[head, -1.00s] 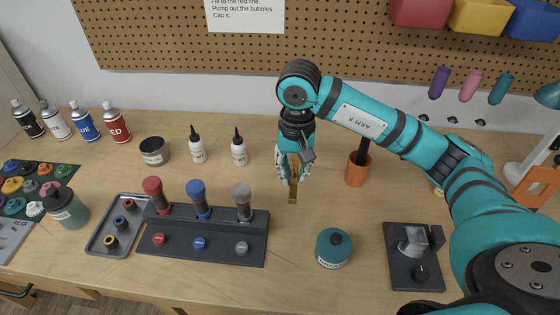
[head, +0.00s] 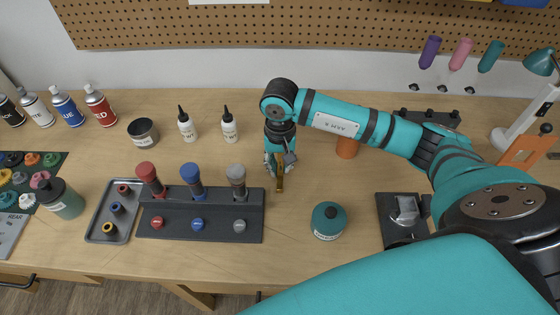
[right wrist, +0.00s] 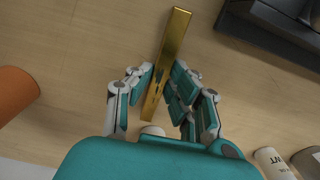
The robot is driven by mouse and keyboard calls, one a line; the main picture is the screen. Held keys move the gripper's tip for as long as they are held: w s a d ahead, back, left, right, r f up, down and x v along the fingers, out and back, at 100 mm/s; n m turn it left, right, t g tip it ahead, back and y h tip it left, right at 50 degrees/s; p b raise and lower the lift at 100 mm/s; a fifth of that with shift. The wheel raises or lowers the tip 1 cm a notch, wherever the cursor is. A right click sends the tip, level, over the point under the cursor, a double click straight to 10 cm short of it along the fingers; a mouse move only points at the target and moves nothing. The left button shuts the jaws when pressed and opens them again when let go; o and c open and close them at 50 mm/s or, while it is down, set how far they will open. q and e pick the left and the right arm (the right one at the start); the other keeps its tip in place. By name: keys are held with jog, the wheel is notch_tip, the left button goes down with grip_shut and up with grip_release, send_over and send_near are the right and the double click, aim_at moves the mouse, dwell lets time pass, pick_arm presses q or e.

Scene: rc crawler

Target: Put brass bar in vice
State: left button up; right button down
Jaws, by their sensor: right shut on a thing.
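My right gripper (head: 279,160) is shut on the brass bar (head: 280,180), a slim gold-coloured bar that points down from the fingers, just right of the dark driver stand. In the right wrist view the bar (right wrist: 175,40) runs between the fingers of the right gripper (right wrist: 165,85), with its long free end reaching past them. The bare wooden table lies under it; I cannot judge the gap. A dark base with a grey metal block (head: 405,210) stands at the right; I cannot tell for sure whether it is the vice. My left gripper is not in view.
The dark stand (head: 205,228) with three coloured-top drivers is left of the bar. A teal canister (head: 328,222) is to its right front. An orange cup (head: 347,148) and white bottles (head: 229,126) are behind. My right arm covers the lower right.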

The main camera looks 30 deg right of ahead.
jog(key=shift+f, duration=0.15)
jog(key=c, duration=1.4)
grip_release()
jog(key=shift+c, duration=0.2)
jog(key=shift+o, duration=1)
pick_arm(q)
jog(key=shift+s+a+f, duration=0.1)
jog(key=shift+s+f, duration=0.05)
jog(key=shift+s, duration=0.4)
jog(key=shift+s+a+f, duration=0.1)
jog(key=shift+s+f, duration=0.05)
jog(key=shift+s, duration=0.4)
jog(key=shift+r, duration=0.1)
